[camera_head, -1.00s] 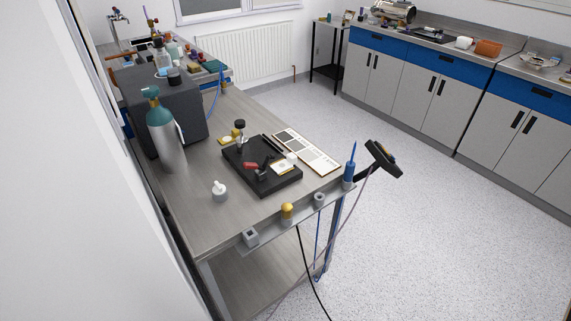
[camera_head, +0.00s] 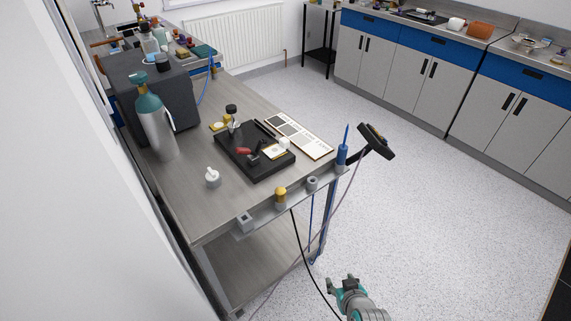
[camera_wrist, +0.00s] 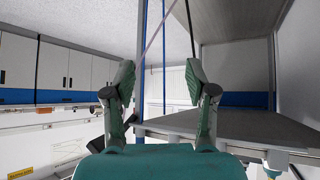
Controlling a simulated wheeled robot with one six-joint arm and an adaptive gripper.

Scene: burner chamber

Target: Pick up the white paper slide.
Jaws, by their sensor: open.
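A small white card with a yellowish edge (camera_head: 274,152), which looks like the paper slide, lies on a black base plate (camera_head: 258,168) on the bench. A small white round piece sits at its upper right corner. My gripper (camera_head: 341,282) shows at the bottom of the head view, over the floor in front of the bench and well away from the card. In the wrist view my gripper (camera_wrist: 157,83) has its two fingers wide apart with nothing between them. I cannot make out the card in the wrist view.
A red and black part (camera_head: 246,153) and an upright black-topped holder (camera_head: 232,116) stand by the card. A framed strip (camera_head: 298,135) lies behind. A front rail (camera_head: 262,217) carries holders, a yellow knob and a blue tool. A gas cylinder (camera_head: 157,125) stands left. Floor to the right is clear.

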